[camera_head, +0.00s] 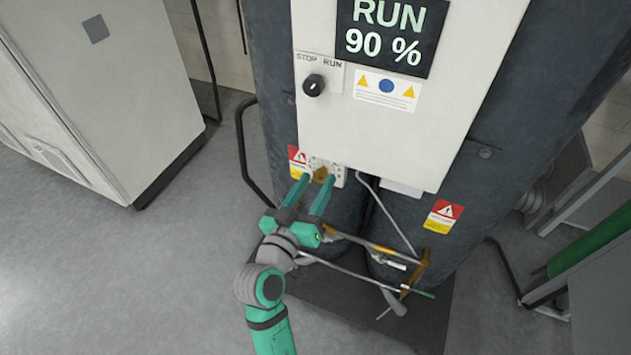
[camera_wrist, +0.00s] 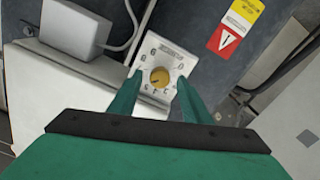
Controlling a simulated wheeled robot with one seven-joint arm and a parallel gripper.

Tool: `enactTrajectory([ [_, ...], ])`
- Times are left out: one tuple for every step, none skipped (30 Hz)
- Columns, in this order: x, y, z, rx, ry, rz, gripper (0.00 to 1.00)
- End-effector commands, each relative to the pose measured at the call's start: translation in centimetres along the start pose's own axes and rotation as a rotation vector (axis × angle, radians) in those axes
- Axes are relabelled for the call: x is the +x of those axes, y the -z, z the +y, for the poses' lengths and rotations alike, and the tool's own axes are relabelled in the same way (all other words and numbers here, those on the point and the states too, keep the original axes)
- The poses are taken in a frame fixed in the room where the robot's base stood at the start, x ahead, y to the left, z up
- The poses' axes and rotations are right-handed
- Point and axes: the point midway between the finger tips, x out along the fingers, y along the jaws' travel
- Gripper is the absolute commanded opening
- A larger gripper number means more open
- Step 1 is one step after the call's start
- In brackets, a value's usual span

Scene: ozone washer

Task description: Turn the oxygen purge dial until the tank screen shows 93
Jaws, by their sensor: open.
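The tank screen (camera_head: 386,32) on the white panel reads "RUN 90 %". The oxygen purge dial (camera_head: 320,174) is a small brass-coloured knob on a pale plate below the panel. In the wrist view the dial (camera_wrist: 160,77) shows as a round yellow knob with a dark pointer mark, ringed by small markings on its plate (camera_wrist: 172,55). My gripper (camera_head: 319,180) is open, its two green fingers pointing at the dial. In the wrist view my gripper (camera_wrist: 158,85) has one finger on each side of the dial. I cannot tell whether either finger touches it.
A STOP/RUN knob (camera_head: 314,85) sits higher on the white panel (camera_head: 400,130). Pipes with brass fittings (camera_head: 382,249) run close to the right of my gripper. A black hoop rail (camera_head: 243,150) stands left of the tanks. Grey floor (camera_head: 150,270) at left is clear.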

Motion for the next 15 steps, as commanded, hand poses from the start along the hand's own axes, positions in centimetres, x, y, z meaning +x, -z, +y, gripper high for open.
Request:
enactTrajectory([
  [-0.7,-0.1,-0.1,0.000,0.003,-0.002,0.44],
  [-1.2,-0.1,-0.1,0.000,0.004,-0.002,0.44],
  [-1.9,-0.1,0.0,0.001,0.003,-0.002,0.44],
  [-2.5,-0.1,-0.1,0.001,0.004,-0.003,0.44],
  [-3.1,-0.1,-0.1,0.000,0.004,-0.003,0.44],
  [-3.9,-0.1,-0.1,0.000,0.005,-0.002,0.44],
  [-4.5,-0.1,-0.1,0.000,0.005,-0.002,0.44],
  [-5.0,-0.1,-0.1,0.000,0.004,-0.002,0.44],
  [-5.8,-0.1,-0.1,0.001,0.005,-0.002,0.44],
  [-6.3,-0.1,-0.1,0.001,0.004,-0.002,0.44],
  [-6.8,-0.1,-0.1,0.001,0.005,-0.002,0.44],
  [-7.4,-0.1,-0.1,0.000,0.004,-0.003,0.44],
  [-7.8,-0.1,-0.1,0.000,0.004,-0.002,0.44],
  [-8.2,-0.1,-0.1,0.000,0.004,-0.002,0.44],
  [-8.7,-0.1,-0.1,0.000,0.003,-0.001,0.44],
])
